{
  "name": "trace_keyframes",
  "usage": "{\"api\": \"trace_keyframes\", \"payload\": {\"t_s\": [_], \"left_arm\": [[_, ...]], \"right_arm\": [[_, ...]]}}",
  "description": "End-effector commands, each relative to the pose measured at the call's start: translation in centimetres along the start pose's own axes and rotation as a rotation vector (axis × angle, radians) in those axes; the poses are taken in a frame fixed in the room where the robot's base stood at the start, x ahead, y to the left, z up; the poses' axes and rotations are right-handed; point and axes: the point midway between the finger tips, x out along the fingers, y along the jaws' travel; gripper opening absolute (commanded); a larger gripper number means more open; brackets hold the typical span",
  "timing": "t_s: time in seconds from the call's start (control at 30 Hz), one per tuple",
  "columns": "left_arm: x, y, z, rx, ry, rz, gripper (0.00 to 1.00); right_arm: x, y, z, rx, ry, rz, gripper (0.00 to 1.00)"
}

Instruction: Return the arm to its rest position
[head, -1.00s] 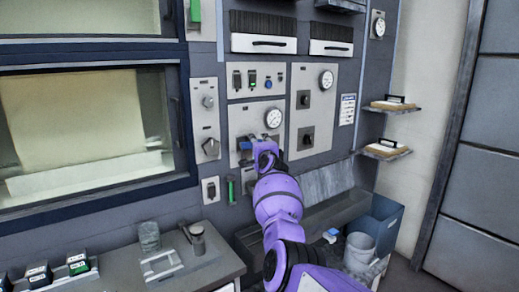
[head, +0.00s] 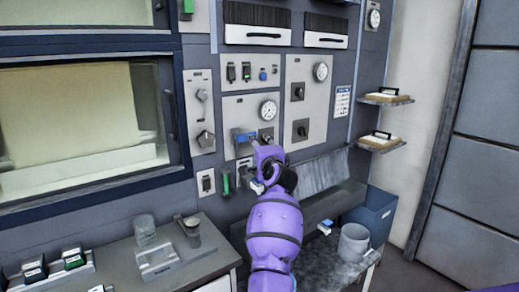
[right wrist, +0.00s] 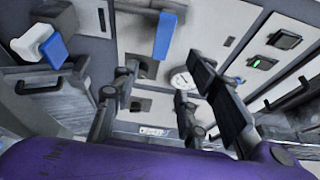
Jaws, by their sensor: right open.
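My right arm (head: 273,215) is purple and reaches up from the bottom of the head view to the control panel. Its right gripper (right wrist: 160,90) shows in the right wrist view with the fingers spread and nothing between them. In the head view the wrist hides much of the gripper, in front of the lower panel plate. A blue handle (head: 243,136) shows just left of the wrist, and a blue bar appears in the wrist view (right wrist: 165,36). I cannot tell whether the gripper touches anything. My left gripper is not in view.
A round gauge (head: 268,109) and knobs (head: 205,139) sit on the panel. A windowed chamber (head: 80,125) is at left. A bucket (head: 354,242) and a blue bin (head: 375,212) stand at right, below two shelves (head: 382,143).

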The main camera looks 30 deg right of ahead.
Motion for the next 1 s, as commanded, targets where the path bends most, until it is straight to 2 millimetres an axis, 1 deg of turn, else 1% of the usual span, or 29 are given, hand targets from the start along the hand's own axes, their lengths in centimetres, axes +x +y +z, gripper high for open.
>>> {"api": "trace_keyframes", "payload": {"t_s": [0.13,0.57,0.67,0.77,0.83,0.87,0.9,0.97,1.0], "left_arm": [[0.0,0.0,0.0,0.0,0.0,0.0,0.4],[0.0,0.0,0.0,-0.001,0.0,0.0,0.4],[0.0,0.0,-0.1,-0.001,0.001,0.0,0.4],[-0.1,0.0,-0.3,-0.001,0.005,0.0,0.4],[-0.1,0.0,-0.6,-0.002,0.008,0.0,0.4],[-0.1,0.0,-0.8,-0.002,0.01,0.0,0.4],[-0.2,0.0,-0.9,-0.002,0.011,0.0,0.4],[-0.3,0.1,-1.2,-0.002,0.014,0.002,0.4],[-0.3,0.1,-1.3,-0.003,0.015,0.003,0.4]], "right_arm": [[-0.3,-0.1,0.0,0.0,0.0,-0.001,0.41],[-0.3,-0.1,0.0,0.0,0.0,-0.001,0.41],[-0.5,0.5,-0.1,-0.018,0.001,0.005,0.41],[-1.4,2.8,-0.4,-0.104,0.003,0.029,0.41],[-2.6,5.5,-0.6,-0.213,0.0,0.057,0.41],[-3.2,7.0,-0.7,-0.271,-0.003,0.071,0.41],[-4.3,9.1,-0.8,-0.354,-0.011,0.092,0.41],[-6.2,12.4,-0.7,-0.482,-0.031,0.124,0.41],[-7.6,14.5,-0.6,-0.565,-0.048,0.144,0.41]]}}
